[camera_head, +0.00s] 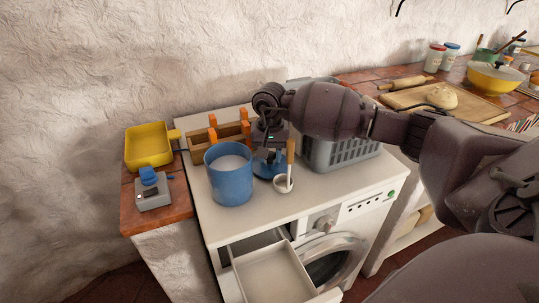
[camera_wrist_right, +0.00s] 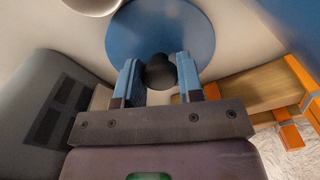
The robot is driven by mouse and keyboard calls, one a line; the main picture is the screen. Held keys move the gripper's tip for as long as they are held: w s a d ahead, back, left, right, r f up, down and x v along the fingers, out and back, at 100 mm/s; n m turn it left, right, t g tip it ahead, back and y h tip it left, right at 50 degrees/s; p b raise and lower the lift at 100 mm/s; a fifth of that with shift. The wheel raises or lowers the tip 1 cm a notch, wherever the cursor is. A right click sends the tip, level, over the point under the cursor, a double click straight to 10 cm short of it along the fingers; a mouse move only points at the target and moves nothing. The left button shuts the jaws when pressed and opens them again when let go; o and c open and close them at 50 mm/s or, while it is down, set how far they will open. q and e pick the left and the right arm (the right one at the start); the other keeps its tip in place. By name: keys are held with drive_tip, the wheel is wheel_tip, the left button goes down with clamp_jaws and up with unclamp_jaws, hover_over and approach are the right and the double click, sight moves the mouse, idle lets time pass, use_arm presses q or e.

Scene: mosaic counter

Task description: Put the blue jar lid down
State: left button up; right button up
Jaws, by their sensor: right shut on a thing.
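My right gripper (camera_head: 270,152) is low over the white washing machine top (camera_head: 315,194), just right of the blue jar (camera_head: 230,184). It is shut on the black knob (camera_wrist_right: 159,72) of the blue jar lid (camera_wrist_right: 160,28), which is a flat blue disc in the right wrist view. In the head view the lid (camera_head: 266,170) shows partly below the fingers, behind the white ladle. Whether it touches the machine top I cannot tell. The jar is open, with pale contents. My left gripper is not in view.
The white ladle (camera_head: 284,184) with a wooden handle stands close in front of the lid. A grey basket (camera_head: 345,155) is to the right, and a wooden rack (camera_head: 199,145) with orange-handled things behind. The front right of the top is clear. A drawer (camera_head: 275,276) is open below.

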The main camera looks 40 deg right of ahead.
sight(270, 154)
drive_tip(key=shift+f, duration=0.15)
drive_tip(key=shift+f, duration=0.15)
drive_tip(key=o, duration=0.9)
drive_tip(key=shift+o, duration=0.2)
drive_tip(key=shift+r, duration=0.5)
wheel_tip(270, 154, up, 12)
drive_tip(key=shift+f+p, duration=0.25)
drive_tip(key=shift+p, duration=0.1)
